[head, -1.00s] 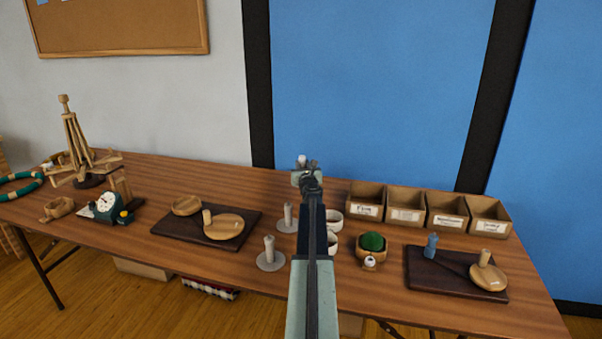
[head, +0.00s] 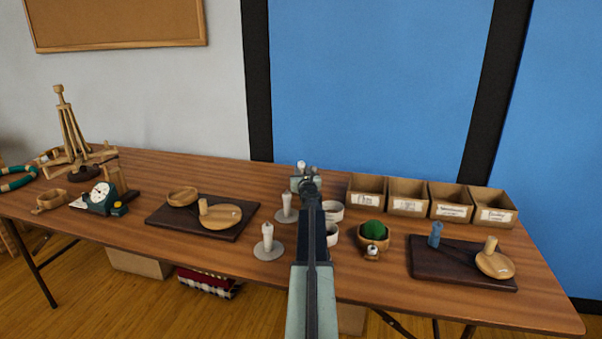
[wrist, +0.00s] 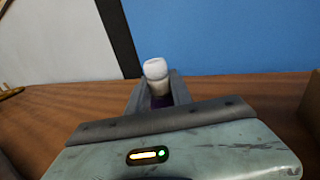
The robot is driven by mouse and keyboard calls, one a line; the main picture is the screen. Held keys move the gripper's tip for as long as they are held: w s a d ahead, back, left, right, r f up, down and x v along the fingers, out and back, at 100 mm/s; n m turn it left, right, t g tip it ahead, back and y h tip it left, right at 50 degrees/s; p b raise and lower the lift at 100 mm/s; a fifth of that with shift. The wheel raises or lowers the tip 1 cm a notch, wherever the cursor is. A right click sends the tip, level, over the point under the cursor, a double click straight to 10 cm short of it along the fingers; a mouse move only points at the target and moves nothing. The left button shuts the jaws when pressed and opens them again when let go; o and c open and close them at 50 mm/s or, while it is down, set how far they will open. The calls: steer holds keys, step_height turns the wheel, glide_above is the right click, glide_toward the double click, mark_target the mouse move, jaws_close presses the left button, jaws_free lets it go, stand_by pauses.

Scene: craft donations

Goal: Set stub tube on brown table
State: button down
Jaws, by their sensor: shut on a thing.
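My gripper (head: 305,174) is at the end of my outstretched arm, over the back part of the brown table (head: 370,290) in the head view. It is shut on a small upright thing, likely the stub tube, with a rounded white top (wrist: 156,69) and a purple part lower down between the jaws. Only its white tip shows in the head view (head: 301,164). Its lower end is hidden, so I cannot tell whether it touches the tabletop.
Two grey spindles on round bases (head: 268,240) stand left of my arm. White cups (head: 332,212) and a bowl with a green ball (head: 373,235) stand right. Labelled boxes (head: 407,199) line the back right. Dark boards (head: 165,219) (head: 430,263) lie on both sides.

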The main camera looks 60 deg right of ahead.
steer(key=shift+f+b, duration=0.65)
steer(key=c, duration=1.1)
jaws_free()
steer(key=shift+o, duration=0.2)
steer(key=v, duration=0.8)
steer(key=shift+d, duration=0.1)
